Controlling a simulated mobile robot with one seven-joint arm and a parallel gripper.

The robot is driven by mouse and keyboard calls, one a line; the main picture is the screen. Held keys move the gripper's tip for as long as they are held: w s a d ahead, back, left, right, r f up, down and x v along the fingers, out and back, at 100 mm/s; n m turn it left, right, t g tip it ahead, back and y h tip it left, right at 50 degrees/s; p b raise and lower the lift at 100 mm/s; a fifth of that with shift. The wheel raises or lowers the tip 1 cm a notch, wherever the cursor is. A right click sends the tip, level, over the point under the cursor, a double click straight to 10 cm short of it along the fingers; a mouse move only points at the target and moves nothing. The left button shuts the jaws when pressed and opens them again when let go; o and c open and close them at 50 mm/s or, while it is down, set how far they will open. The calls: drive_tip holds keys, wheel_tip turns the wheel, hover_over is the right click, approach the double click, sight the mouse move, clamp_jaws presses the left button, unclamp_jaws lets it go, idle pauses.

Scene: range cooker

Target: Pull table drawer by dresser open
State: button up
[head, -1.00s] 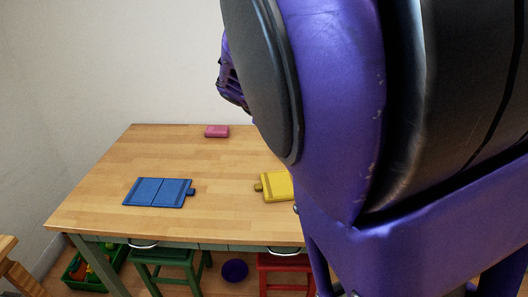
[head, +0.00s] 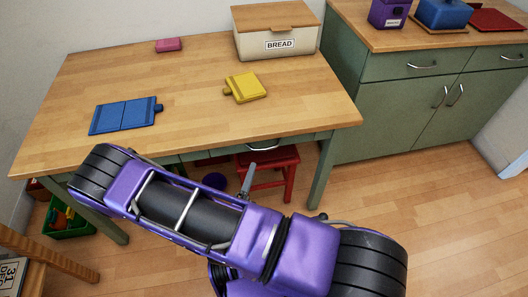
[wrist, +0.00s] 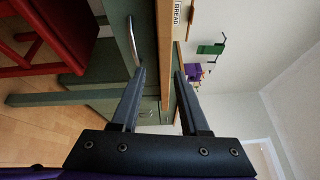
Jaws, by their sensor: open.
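The wooden table (head: 190,95) has green drawer fronts under its top. The drawer by the dresser (head: 295,143) looks closed, with a curved silver handle (head: 263,147). In the wrist view, turned on its side, this drawer's green front (wrist: 143,25) and handle (wrist: 132,40) show ahead, the handle near the left fingertip. My gripper (wrist: 160,72) is open, with nothing seen between its fingers. In the head view a grey finger of my gripper (head: 248,180) shows just below and in front of the handle. Whether it touches the handle cannot be told.
The green dresser (head: 425,105) stands right of the table. A red stool (head: 270,172) is under the table, close to my gripper. Floor at right is clear.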

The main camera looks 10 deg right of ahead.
sight(264, 149)
drive_tip(key=s+f+n+y, duration=0.2)
drive_tip(key=s+f+n, duration=0.1)
drive_tip(key=f, duration=0.1)
drive_tip(key=b+x, duration=0.1)
drive_tip(key=x, duration=1.6)
drive_tip(key=shift+s+d, duration=0.1)
drive_tip(key=shift+d, duration=0.05)
clamp_jaws()
idle(0.6)
